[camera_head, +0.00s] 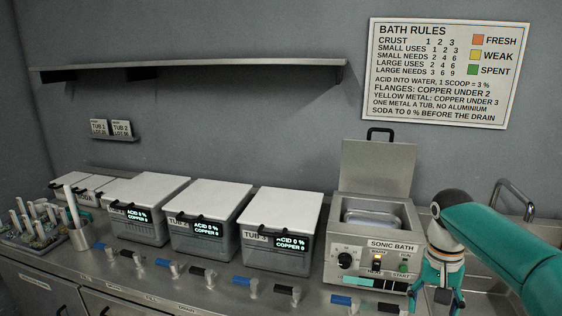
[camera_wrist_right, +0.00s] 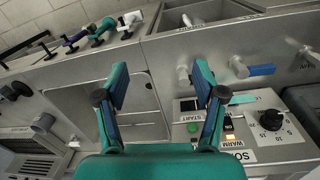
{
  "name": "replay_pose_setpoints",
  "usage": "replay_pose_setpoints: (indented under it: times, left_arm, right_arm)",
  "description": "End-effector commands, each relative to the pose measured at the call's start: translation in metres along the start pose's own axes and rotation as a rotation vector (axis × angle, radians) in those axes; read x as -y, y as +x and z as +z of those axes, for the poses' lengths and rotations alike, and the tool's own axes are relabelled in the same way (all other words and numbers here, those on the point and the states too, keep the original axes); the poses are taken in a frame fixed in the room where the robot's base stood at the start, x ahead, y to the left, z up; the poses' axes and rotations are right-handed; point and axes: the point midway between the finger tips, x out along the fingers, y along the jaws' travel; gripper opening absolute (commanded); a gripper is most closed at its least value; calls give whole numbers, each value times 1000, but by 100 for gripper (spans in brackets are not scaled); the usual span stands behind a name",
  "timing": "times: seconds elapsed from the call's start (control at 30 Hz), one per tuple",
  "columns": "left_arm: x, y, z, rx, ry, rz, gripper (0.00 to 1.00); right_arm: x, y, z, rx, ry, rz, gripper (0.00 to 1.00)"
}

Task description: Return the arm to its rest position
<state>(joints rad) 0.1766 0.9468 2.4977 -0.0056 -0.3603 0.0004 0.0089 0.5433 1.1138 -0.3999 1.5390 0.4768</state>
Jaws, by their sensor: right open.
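My right arm (camera_head: 510,250) comes in from the right, teal with a white and orange wrist. My right gripper (camera_head: 436,302) points down in front of the right side of the sonic bath (camera_head: 345,262), near the counter's front. In the right wrist view the gripper (camera_wrist_right: 160,84) has its two fingers spread wide, with nothing between them. The sonic bath's lid (camera_head: 376,168) stands open and its metal basin shows. Its knob (camera_wrist_right: 271,119) and a green START button show in the right wrist view. My left gripper is out of both views.
Several lidded tubs line the counter; three displays read acid 0 %, copper 0. Blue and black valve handles (camera_head: 243,281) run along the front. A wall shelf (camera_head: 190,65) is empty. A metal faucet (camera_head: 513,195) stands right.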

Motion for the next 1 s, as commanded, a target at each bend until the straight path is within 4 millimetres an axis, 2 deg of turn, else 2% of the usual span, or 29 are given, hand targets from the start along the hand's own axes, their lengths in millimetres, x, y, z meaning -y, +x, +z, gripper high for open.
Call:
replay_pose_setpoints:
  times: [0.27,0.37,0.47,0.5,0.57,0.6,0.67,0.7,0.8,0.9,1.0]
  left_arm:
    - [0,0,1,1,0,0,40]
    - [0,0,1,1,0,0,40]
    - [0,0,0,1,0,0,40]
    - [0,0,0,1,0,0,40]
    - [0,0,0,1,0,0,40]
    - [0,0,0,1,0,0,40]
    - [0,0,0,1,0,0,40]
    - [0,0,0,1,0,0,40]
    - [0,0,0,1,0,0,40]
    - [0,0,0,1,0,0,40]
    - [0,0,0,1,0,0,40]
  right_arm:
    - [12,92,32,188,-61,41,70]
    - [21,139,52,259,-100,33,70]
    - [34,198,85,336,-151,-1,70]
    - [40,223,103,366,-171,-23,70]
    - [48,257,133,405,-199,-62,70]
    - [53,279,155,426,-214,-90,70]
    - [60,307,190,451,-231,-139,70]
    - [64,324,215,462,-239,-173,70]
    - [71,351,267,455,-245,-250,70]
    - [75,365,305,407,-245,-309,70]
    - [77,370,321,317,-245,-349,70]
